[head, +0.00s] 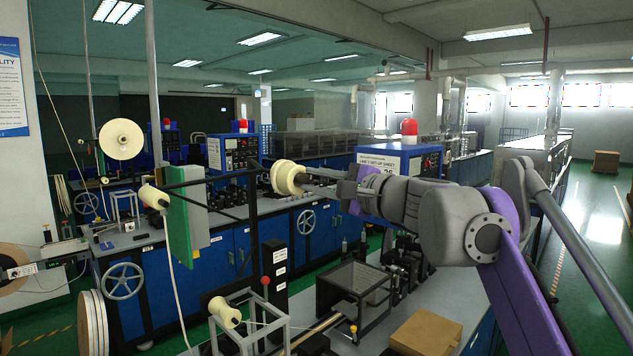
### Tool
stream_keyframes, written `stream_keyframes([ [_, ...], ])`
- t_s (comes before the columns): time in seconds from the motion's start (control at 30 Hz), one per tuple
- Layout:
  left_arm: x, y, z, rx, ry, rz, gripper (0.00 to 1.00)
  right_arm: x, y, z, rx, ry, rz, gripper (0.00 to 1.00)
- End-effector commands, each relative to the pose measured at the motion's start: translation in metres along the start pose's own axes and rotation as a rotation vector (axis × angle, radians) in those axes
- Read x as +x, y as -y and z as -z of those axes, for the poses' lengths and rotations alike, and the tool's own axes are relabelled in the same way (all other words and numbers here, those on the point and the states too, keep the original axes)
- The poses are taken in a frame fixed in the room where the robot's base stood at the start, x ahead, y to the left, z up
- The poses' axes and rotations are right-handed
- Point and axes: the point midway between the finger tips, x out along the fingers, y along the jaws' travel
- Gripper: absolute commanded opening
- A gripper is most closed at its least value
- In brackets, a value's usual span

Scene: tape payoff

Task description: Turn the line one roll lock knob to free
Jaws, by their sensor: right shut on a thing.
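The cream tape roll (287,178) sits on the end of a dark horizontal arm of the payoff stand, near the middle of the head view. My right gripper (332,184) reaches in from the right to the near side of this roll. It is shut at the roll's hub, on what appears to be the roll lock knob. The jaws hide most of the knob, so I cannot tell which way it is turned. My left gripper is out of view.
A control box (400,158) with a red lamp stands behind my right arm. Below are a grey open bin (353,289), a cardboard box (426,331) and a small roll (224,312) on a frame. A green panel (187,218) hangs left of the roll.

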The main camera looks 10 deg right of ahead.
Motion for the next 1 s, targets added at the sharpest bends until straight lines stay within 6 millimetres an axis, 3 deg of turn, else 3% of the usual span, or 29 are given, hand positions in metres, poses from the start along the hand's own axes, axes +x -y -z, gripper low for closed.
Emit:
stream_keyframes([
  [0.4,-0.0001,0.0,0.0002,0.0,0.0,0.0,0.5,0.0,0.0007,-0.0006,-0.18,0.004,0.001,0.0],
  [0.93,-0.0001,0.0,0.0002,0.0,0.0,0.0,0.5,0.0,0.0006,-0.0005,-0.204,0.004,0.0,0.0],
  [0.97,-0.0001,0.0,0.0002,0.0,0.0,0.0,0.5,0.0,0.0005,-0.0005,-0.203,0.004,0.0,0.27],
  [1.0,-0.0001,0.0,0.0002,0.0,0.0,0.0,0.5,0.0,0.0005,-0.0005,-0.203,0.004,0.0,0.35],
])
